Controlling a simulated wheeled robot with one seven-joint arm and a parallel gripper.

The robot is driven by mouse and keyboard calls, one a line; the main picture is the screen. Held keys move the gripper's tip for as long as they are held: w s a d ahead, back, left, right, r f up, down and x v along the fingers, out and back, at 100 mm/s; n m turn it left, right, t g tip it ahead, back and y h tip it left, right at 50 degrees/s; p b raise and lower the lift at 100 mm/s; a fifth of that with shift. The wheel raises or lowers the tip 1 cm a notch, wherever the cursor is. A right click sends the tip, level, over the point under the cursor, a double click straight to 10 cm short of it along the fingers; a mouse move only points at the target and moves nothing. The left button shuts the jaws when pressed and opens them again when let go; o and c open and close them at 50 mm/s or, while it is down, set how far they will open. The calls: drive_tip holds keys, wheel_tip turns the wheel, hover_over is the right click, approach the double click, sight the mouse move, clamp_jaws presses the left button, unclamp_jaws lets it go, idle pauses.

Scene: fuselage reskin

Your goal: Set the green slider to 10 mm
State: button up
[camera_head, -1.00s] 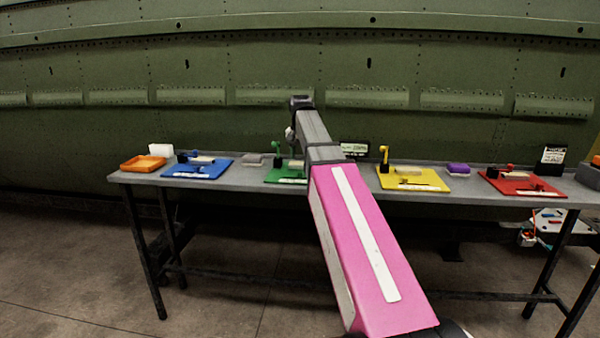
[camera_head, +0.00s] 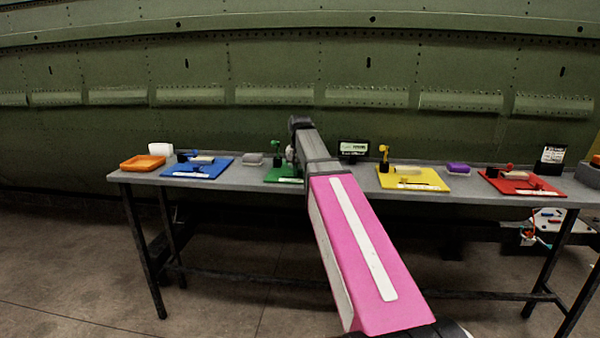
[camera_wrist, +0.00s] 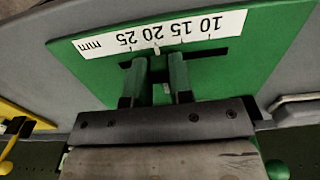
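The green board (camera_wrist: 240,70) fills much of the wrist view, with a white mm scale (camera_wrist: 165,32) reading 10, 15, 20, 25 upside down. A dark slot (camera_wrist: 205,57) runs beside the scale. My gripper (camera_wrist: 158,68) is over the slot, its two fingers a short gap apart. A small white mark (camera_wrist: 157,50) shows between the fingertips, close to the 20 mark. The slider's body is not clearly seen between the fingers. I cannot tell whether they press on it. In the head view my arm hides part of the green board (camera_head: 280,174).
The grey table (camera_head: 345,182) also bears a blue board (camera_head: 215,170), a yellow board (camera_head: 420,180), a red board (camera_head: 520,185) and an orange tray (camera_head: 143,163). A small dark display (camera_head: 353,149) stands behind my arm. The green fuselage wall (camera_head: 300,60) rises behind.

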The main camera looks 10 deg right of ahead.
sight(286, 177)
clamp_jaws()
drive_tip(key=shift+w+a, duration=0.25)
drive_tip(key=shift+a, duration=0.55)
drive_tip(key=shift+w+a, duration=0.3)
drive_tip(key=shift+a, duration=0.5)
drive_tip(key=shift+w+a, duration=0.25)
drive_tip(key=shift+a, duration=0.55)
drive_tip(key=o, duration=0.8)
unclamp_jaws()
drive_tip(key=shift+a, duration=0.15)
wheel_tip(286, 177, up, 11)
drive_tip(key=shift+f, duration=0.1)
